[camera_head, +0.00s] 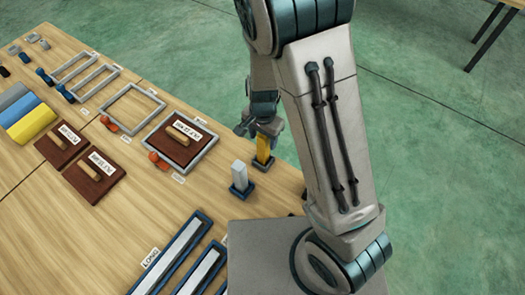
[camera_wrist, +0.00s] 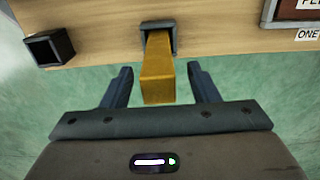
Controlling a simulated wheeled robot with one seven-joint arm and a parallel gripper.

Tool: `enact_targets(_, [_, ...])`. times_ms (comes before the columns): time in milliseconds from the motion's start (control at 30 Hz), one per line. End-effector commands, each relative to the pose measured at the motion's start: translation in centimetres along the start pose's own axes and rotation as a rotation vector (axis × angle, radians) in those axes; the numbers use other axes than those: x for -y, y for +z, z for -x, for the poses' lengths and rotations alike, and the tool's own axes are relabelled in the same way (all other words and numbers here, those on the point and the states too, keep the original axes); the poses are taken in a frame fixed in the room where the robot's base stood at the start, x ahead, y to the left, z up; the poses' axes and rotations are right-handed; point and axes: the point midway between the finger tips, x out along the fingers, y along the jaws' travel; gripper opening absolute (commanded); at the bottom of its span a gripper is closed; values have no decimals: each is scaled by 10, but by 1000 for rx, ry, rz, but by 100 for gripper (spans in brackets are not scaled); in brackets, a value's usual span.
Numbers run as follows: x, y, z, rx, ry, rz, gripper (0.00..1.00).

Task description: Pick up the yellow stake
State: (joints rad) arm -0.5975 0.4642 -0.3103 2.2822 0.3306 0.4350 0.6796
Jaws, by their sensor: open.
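The yellow stake (camera_head: 263,148) stands upright in a small dark socket (camera_head: 263,163) near the table's right edge. In the wrist view the yellow stake (camera_wrist: 157,72) rises from its square socket (camera_wrist: 169,28) toward the camera. My gripper (camera_head: 258,126) is at the stake's upper end in the head view. In the wrist view my gripper (camera_wrist: 160,78) is open, with one finger on each side of the stake and a gap on both sides. The stake's top is partly hidden by my gripper in the head view.
A grey-white stake (camera_head: 240,174) stands in a socket nearby; an empty-looking dark socket (camera_wrist: 49,47) shows in the wrist view. A framed brown panel with a handle (camera_head: 181,139) lies left of the yellow stake. Long blue trays (camera_head: 173,255) lie in front. Green floor is beyond the table edge.

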Motion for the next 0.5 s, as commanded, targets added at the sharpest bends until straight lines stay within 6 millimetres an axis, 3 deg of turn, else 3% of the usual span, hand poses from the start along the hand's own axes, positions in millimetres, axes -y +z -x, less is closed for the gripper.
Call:
enact_targets(33, [-2, -3, -14, 1, 3, -3, 55])
enact_targets(133, [-1, -2, -26, 1, 2, 0, 55])
enact_targets(367, [-1, -1, -27, 0, 0, 1, 55])
enact_targets(400, [-1, -1, -27, 0, 0, 1, 52])
enact_targets(500, [-1, -1, -27, 0, 0, 1, 24])
